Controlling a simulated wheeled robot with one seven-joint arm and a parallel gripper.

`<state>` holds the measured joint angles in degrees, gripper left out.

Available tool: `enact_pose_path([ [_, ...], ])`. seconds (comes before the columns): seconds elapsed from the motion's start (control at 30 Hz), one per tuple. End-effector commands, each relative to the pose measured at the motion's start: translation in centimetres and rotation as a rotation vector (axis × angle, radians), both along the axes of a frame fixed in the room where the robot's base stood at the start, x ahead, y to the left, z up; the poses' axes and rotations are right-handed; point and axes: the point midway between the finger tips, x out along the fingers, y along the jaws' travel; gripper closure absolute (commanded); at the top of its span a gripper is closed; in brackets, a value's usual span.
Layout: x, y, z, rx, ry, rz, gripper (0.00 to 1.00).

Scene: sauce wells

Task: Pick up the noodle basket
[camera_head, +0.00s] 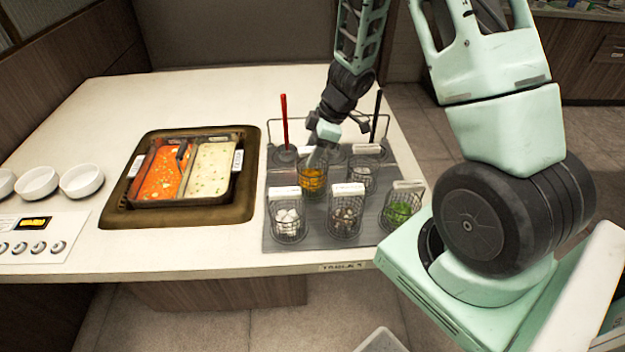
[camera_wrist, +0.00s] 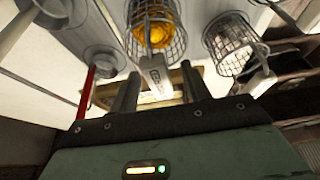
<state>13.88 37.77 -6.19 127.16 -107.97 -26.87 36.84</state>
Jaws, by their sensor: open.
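The noodle basket (camera_head: 312,182) is a wire basket with yellow-orange contents, in the back row of the grey tray. It also shows at the top of the wrist view (camera_wrist: 153,24). Its pale labelled tab (camera_wrist: 155,72) points toward my gripper and appears between the two dark fingers. My gripper (camera_head: 318,154) is open, just above and behind the basket in the head view, and hides part of its rim. In the wrist view the fingers (camera_wrist: 158,88) stand apart on either side of the tab. I cannot tell whether they touch it.
The grey tray (camera_head: 272,238) holds other wire baskets: white pieces (camera_head: 288,222), brown pieces (camera_head: 345,215), greens (camera_head: 398,210) and pale pieces (camera_head: 360,178). A red stick (camera_head: 284,120) and a black stick (camera_head: 377,115) stand at the back. A two-part soup pot (camera_head: 185,202) lies left.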

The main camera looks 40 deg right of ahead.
Motion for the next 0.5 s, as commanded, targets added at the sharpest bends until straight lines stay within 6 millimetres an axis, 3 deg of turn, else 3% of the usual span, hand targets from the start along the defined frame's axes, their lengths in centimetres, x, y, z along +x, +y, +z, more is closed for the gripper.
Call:
enact_pose_path([
  [0.13,0.38,0.47,-1.71,0.0,0.0,-0.001,0.53],
  [0.4,0.48,0.59,-1.84,-0.001,-0.001,0.0,0.53],
  [0.5,0.47,0.59,-1.83,-0.001,-0.001,0.0,0.78],
])
